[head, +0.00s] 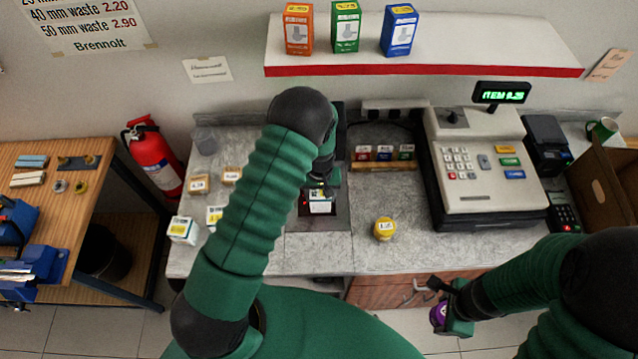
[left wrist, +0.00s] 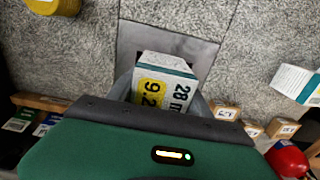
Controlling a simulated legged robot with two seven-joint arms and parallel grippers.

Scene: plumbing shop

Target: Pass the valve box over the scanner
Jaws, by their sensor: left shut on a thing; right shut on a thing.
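The valve box (head: 320,203), white with a teal band, is held in my left gripper (head: 322,188) over the dark window of the scanner (head: 338,222) in the counter. In the left wrist view the box (left wrist: 165,78) sits between the two fingers, showing a yellow price patch and "28 m" print. The scanner's grey plate (left wrist: 146,38) lies just beyond it. Whether the box touches the plate I cannot tell. My right gripper (head: 447,315) is shut on a round purple thing (head: 438,317) in front of the counter, low at the right.
The till (head: 480,165) stands right of the scanner; its green display (head: 502,93) reads ITEM 9.25. A yellow round tub (head: 385,229) stands on the counter between them. White boxes (head: 183,230) and small brown boxes (head: 199,184) stand left. A shelf (head: 420,60) overhangs the back.

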